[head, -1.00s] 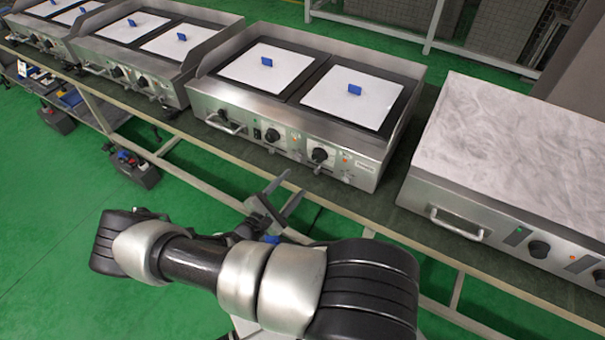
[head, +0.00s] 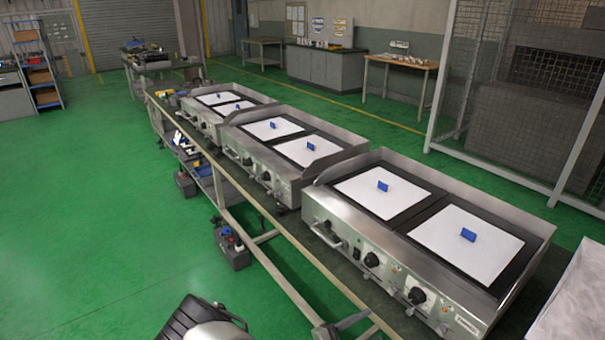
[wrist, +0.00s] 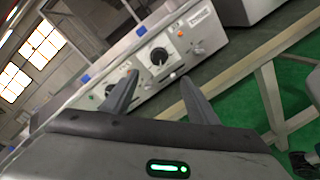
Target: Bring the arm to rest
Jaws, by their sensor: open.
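My gripper (wrist: 157,82) is open and empty in the wrist view, its two dark fingers spread apart. Beyond the fingers is the front panel of a griddle unit with black knobs; I see no contact with it. In the head view my gripper (head: 345,326) shows only in part at the bottom edge, in front of the nearest griddle (head: 335,213). Part of my arm (head: 205,325) shows at the bottom left of it. The rest of the arm is out of the frame.
Several griddles with white sheets and blue tabs stand in a row on a long workbench (head: 262,232). A pale-topped unit (head: 585,300) is at the right edge. Green floor (head: 90,230) lies open at left.

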